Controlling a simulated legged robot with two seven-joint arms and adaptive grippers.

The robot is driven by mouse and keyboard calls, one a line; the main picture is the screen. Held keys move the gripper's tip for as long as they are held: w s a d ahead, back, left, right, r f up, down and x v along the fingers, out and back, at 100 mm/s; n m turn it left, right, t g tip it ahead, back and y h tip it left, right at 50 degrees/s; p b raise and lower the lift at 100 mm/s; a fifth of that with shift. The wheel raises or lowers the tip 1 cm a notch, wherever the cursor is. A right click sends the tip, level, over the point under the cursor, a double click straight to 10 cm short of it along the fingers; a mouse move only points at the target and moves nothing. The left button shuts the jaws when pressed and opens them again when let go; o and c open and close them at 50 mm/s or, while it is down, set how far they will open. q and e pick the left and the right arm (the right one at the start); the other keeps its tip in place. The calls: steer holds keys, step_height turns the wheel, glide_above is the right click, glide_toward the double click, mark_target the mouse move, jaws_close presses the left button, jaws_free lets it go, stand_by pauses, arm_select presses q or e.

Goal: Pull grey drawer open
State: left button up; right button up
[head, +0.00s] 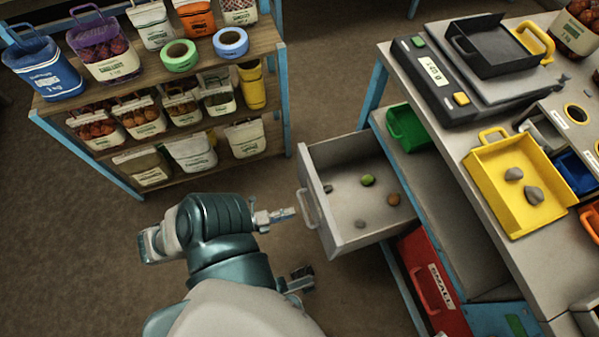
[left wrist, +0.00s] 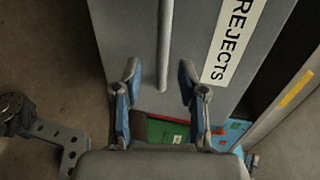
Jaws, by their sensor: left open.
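The grey drawer (head: 350,242) sticks out from under the bench with its inside showing. It holds a green piece, an orange-brown piece and dark stones. Its bar handle (head: 308,208) is on the front. My left gripper (head: 285,214) is just left of the handle. In the left wrist view my left gripper (left wrist: 158,74) is open, its fingers apart on either side of the handle (left wrist: 164,45). Contact is not visible. The drawer front carries a REJECTS label (left wrist: 235,30). A dark part (head: 298,278) lower down may be my right gripper; its jaws are unclear.
Above the drawer are a bench with a scale (head: 450,85) and a yellow tray (head: 515,190). A green bin (head: 408,128) and a red SMALL bin (head: 435,285) are near the drawer. A shelf of sacks (head: 160,105) stands at left. Floor between is clear.

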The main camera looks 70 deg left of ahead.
arm_select(q)
steer(key=v, duration=0.5)
stand_by(0.5)
